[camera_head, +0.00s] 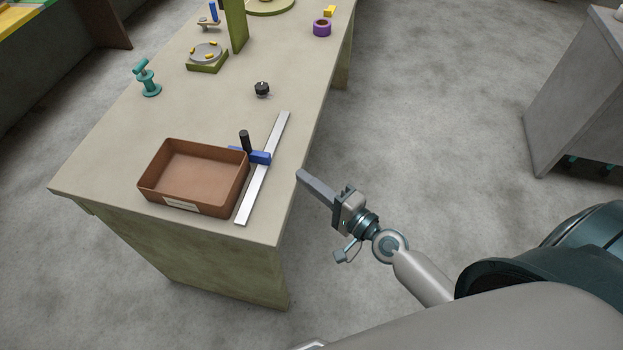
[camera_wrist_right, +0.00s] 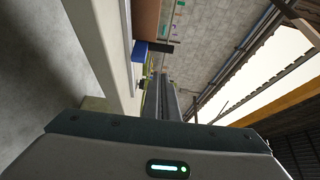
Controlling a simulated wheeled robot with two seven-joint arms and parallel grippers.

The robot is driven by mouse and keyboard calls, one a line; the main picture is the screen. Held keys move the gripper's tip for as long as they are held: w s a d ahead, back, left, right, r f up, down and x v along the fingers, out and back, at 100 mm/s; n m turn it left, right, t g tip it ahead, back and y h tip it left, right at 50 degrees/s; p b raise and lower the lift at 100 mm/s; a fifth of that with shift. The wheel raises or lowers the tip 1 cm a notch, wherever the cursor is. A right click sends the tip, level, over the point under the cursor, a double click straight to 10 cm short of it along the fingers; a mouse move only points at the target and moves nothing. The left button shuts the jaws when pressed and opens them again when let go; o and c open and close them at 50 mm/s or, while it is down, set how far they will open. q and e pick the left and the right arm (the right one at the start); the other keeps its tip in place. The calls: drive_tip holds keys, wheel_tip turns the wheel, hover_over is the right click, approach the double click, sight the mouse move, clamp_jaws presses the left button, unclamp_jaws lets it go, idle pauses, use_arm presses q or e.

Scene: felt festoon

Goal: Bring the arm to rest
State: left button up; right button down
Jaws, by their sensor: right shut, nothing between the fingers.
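My right gripper (camera_head: 301,175) is in the head view, off the right edge of the workbench (camera_head: 215,105) and beside it. Its fingers are shut together with nothing between them and point up-left toward the bench edge. The right wrist view also shows the closed fingers (camera_wrist_right: 167,97) reaching away, with the bench side (camera_wrist_right: 100,35) to their left. My left gripper is not in view.
On the bench near the gripper are a brown tray (camera_head: 152,197), a metal rule (camera_head: 275,139) and a blue clamp-like piece (camera_head: 262,157). Farther back stand a teal stand (camera_head: 149,86), a black knob (camera_head: 262,89) and a purple ring (camera_head: 322,28). Open floor (camera_head: 430,110) lies right of the bench.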

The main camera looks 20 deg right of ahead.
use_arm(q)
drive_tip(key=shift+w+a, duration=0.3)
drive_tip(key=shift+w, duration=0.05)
use_arm(e)
drive_tip(key=shift+f, duration=0.1)
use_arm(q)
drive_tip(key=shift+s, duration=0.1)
use_arm(e)
drive_tip(key=shift+f, duration=0.1)
